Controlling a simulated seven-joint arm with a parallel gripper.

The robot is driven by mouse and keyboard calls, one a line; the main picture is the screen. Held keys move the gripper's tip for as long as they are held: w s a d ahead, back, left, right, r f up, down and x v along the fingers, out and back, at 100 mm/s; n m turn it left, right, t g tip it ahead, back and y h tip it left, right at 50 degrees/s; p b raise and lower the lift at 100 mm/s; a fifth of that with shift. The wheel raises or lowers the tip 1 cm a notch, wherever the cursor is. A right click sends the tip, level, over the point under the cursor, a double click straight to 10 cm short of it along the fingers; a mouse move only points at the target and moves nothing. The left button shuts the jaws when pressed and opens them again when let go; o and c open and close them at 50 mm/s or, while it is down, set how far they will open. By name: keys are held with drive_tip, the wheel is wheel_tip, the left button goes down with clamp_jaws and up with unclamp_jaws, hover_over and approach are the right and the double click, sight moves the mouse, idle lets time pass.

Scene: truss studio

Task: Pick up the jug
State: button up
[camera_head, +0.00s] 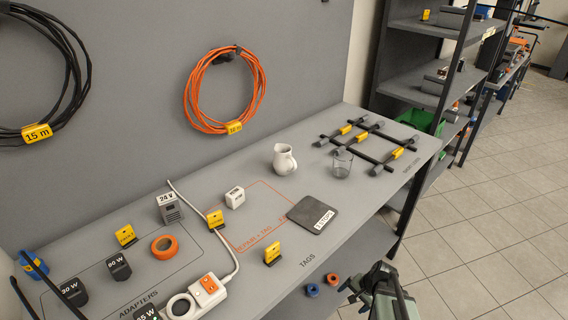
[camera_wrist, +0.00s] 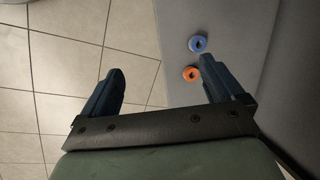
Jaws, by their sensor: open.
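The white jug (camera_head: 285,159) stands upright on the grey bench (camera_head: 190,215), near its back and right of the middle. It is not in the wrist view. My gripper (camera_head: 376,284) is at the lower right in the head view, in front of the bench and well away from the jug. In the wrist view my gripper (camera_wrist: 160,78) has its two fingers spread wide with nothing between them. The floor and a lower grey surface show beyond the fingers.
A clear glass (camera_head: 342,163) stands right of the jug. A dark pad (camera_head: 313,214) lies in front. A black rack (camera_head: 368,140) sits at the right end. A blue ring (camera_wrist: 198,44) and an orange ring (camera_wrist: 191,73) lie near my right finger in the wrist view.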

drive_tip(key=w+d+r+m+t, duration=0.35)
drive_tip(key=w+d+r, duration=0.45)
drive_tip(key=r, duration=0.3)
drive_tip(key=w+d+r+m+t, duration=0.35)
drive_tip(key=w+d+r, duration=0.4)
drive_tip(key=r, duration=0.35)
drive_tip(key=w+d+r+m+t+h, duration=0.15)
drive_tip(key=d+r, duration=0.25)
drive_tip(key=r, duration=0.4)
drive_tip(key=w+d+r+m+t+h, duration=0.1)
drive_tip(key=d+r+m+t, duration=0.2)
drive_tip(key=r, duration=0.5)
drive_tip(key=w+d+r+m+t+h, duration=0.1)
drive_tip(key=d+r+t, duration=0.1)
drive_tip(key=d+r, duration=0.5)
drive_tip(key=m+y, duration=0.8)
drive_tip(key=y, duration=0.3)
approach(288, 153)
drive_tip(key=d, duration=0.1)
drive_tip(key=s, duration=0.1)
drive_tip(key=s+d, duration=0.1)
drive_tip(key=shift+d+r+n, duration=0.25)
drive_tip(key=shift+d, duration=0.05)
drive_tip(key=shift+a+f+g, duration=0.1)
drive_tip(key=shift+a+g, duration=0.15)
drive_tip(key=shift+a, duration=0.3)
drive_tip(key=x, duration=1.3)
drive_tip(key=shift+w, duration=0.25)
